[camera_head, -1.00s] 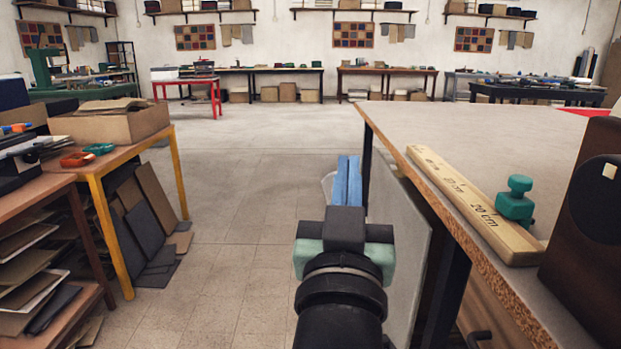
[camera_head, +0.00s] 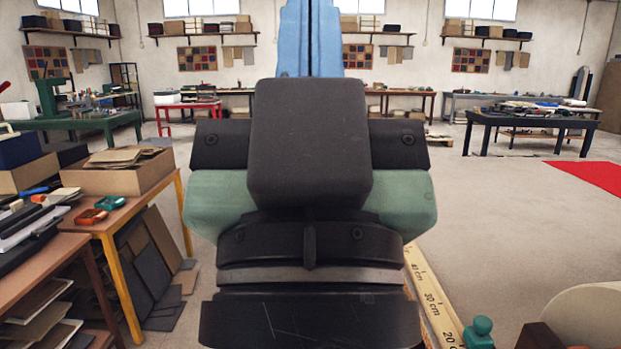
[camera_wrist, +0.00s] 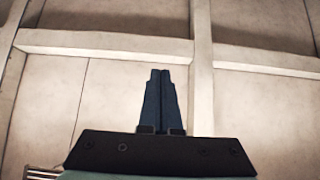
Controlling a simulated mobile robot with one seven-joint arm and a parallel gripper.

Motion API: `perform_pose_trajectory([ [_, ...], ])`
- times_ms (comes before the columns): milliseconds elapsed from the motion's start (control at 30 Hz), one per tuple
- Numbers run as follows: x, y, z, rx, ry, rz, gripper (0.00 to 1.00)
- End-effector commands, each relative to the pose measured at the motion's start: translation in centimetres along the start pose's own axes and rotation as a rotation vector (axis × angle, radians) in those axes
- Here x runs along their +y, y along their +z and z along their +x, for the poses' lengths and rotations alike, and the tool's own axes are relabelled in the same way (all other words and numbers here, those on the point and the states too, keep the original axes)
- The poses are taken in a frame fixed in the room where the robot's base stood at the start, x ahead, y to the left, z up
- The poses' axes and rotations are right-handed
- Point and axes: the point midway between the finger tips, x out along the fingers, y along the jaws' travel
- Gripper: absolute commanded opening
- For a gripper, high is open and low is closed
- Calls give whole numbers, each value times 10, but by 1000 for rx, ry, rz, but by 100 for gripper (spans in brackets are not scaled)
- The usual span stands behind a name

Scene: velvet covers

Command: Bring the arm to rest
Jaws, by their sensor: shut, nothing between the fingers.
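My gripper (camera_head: 309,40) stands large in the middle of the head view, raised and pointing up and away. Its blue fingers lie together with only a thin dark line between them. In the wrist view my gripper (camera_wrist: 160,75) shows the same closed fingers with nothing between them. Behind them is a pale surface crossed by beams (camera_wrist: 110,46), which looks like the ceiling. My wrist hides part of the back wall and the middle of the room.
A grey-topped workbench (camera_head: 500,230) lies at the right, with a wooden ruler (camera_head: 433,290), a green knobbed piece (camera_head: 479,332) and a red sheet (camera_head: 592,176). At the left, a yellow-legged table (camera_head: 130,205) holds an open cardboard box (camera_head: 125,178). Open floor lies beyond.

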Motion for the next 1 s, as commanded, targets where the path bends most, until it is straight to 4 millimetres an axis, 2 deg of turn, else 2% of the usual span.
perform_pose_trajectory([
  [33, 0, -23, 25, 0, 0, 0, 0],
  [200, 0, -59, 63, -1, -1, 0, 0],
  [400, 0, -92, 97, -1, -1, 0, 0],
  [567, 0, -102, 108, -1, -1, 1, 2],
  [833, 0, -102, 108, -1, -1, 1, 50],
  [1000, 0, -102, 108, 0, -1, 0, 50],
])
